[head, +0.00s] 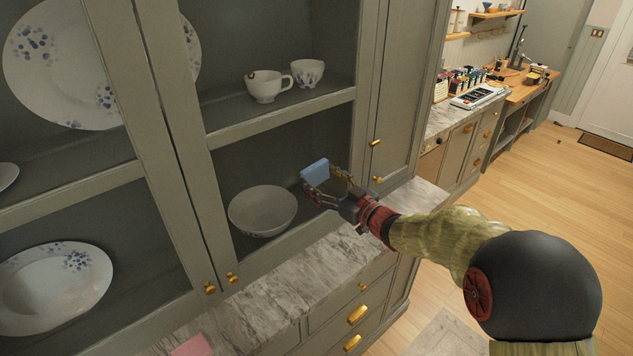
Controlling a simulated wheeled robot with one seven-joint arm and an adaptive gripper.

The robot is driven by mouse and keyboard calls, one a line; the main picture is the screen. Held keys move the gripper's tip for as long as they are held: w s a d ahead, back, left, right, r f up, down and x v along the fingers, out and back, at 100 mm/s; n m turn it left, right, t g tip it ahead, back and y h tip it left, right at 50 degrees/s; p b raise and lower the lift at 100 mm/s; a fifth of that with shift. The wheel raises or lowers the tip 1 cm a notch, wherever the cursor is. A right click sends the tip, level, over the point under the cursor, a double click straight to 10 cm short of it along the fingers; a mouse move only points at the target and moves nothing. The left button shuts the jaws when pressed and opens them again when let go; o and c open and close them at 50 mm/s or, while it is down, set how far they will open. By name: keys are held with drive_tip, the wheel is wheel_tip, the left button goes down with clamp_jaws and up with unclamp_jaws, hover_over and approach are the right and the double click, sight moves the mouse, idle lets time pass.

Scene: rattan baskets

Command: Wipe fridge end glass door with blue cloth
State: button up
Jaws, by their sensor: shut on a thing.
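My gripper (324,186) is at the middle of the head view, in front of the lower right pane of a grey-green cabinet. It is shut on a small blue cloth (314,172), which shows between and beyond the fingertips. The cloth is at or close to the glass door (290,160); I cannot tell whether it touches. The door's frame is grey-green with a brass knob (232,278) low on its left side. A white bowl (262,211) shows behind the glass, left of my gripper.
A marble counter (290,285) runs below the doors, with a pink item (192,345) at its near edge. Cups (268,86) and plates (55,290) stand inside the cabinet. Brass handles (358,314) stick out from the drawers. Open wooden floor (555,190) lies to the right.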

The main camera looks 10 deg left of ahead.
sight(273, 193)
drive_tip(key=shift+s+a+b, duration=0.75)
drive_tip(key=shift+s+a, duration=0.75)
drive_tip(key=shift+s, duration=0.2)
drive_tip(key=shift+s+a+b, duration=0.75)
drive_tip(key=shift+s+a, duration=0.7)
drive_tip(key=shift+s, duration=0.3)
drive_tip(key=shift+s+a+b, duration=0.75)
drive_tip(key=shift+s+a, duration=0.75)
drive_tip(key=shift+s, duration=0.2)
drive_tip(key=shift+r, duration=0.1)
drive_tip(key=shift+v, duration=2.95)
drive_tip(key=shift+s+d, duration=0.1)
drive_tip(key=shift+v, duration=1.4)
